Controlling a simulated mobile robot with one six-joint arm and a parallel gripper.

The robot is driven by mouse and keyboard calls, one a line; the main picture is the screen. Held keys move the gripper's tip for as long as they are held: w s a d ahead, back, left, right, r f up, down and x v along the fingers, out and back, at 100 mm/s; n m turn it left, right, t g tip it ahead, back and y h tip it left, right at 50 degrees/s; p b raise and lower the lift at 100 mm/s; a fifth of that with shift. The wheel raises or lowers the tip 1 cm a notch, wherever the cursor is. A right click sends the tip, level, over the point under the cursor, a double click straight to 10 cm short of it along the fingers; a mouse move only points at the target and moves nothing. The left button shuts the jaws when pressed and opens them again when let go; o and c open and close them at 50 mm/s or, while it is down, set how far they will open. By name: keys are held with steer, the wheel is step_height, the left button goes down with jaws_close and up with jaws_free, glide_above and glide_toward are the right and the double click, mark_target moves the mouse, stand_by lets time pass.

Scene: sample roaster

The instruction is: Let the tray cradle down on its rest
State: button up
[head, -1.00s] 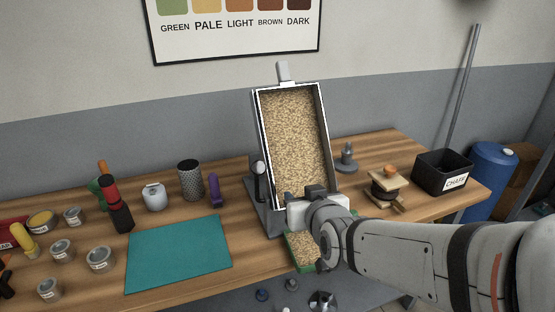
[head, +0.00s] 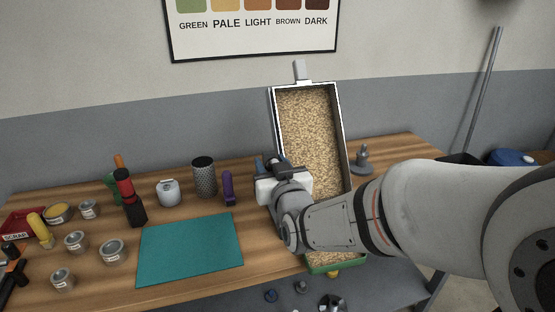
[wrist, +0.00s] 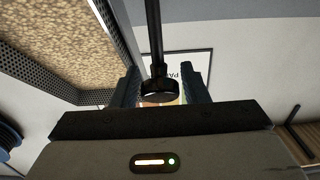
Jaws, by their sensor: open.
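The tray cradle (head: 310,130) stands tilted up steeply on the bench, filled with pale beans; its perforated edge and beans also show at the upper left of the wrist view (wrist: 75,35). My gripper (head: 270,163) is at the cradle's left side, in front of its lower part. In the wrist view the open fingers (wrist: 160,88) stand on either side of a dark round knob (wrist: 158,90) on a black rod. I cannot tell whether they touch it. In the head view my gripper and arm hide the knob and the cradle's lower left.
A green-rimmed tray (head: 337,264) with beans sits below the cradle at the bench's front edge. A purple-handled tool (head: 228,188), a mesh cup (head: 204,177) and a teal mat (head: 190,248) lie to the left. A grey metal piece (head: 361,160) stands to the right.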

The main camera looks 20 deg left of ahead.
steer(key=shift+w+a, duration=0.2)
steer(key=shift+w, duration=0.05)
steer(key=shift+c, duration=0.5)
jaws_close()
